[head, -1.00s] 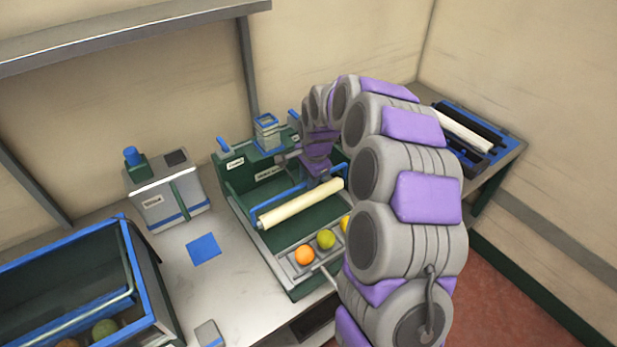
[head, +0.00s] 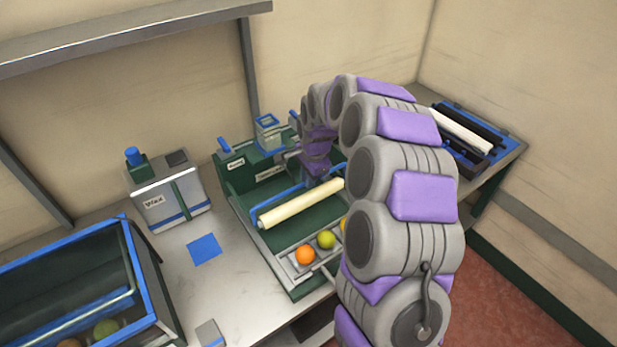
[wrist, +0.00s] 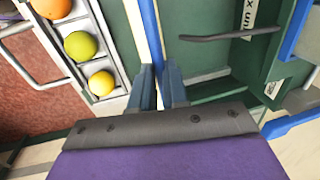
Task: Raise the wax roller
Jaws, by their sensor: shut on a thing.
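The wax roller (head: 300,204) is a cream cylinder in a blue frame (head: 277,193), lying across the green machine behind the fruit tray. My gripper (wrist: 158,75) is over the machine. In the wrist view its two blue fingers are shut on the blue bar (wrist: 151,38) of the roller frame. A strip of the cream roller shows beside that bar.
A tray (head: 328,259) at the machine's front holds an orange (head: 305,254), a green fruit (head: 326,239) and a yellow one (wrist: 101,81). Left stand a wax box (head: 170,195) and a blue-rimmed bin (head: 142,283). A blue square (head: 204,249) lies on the clear bench.

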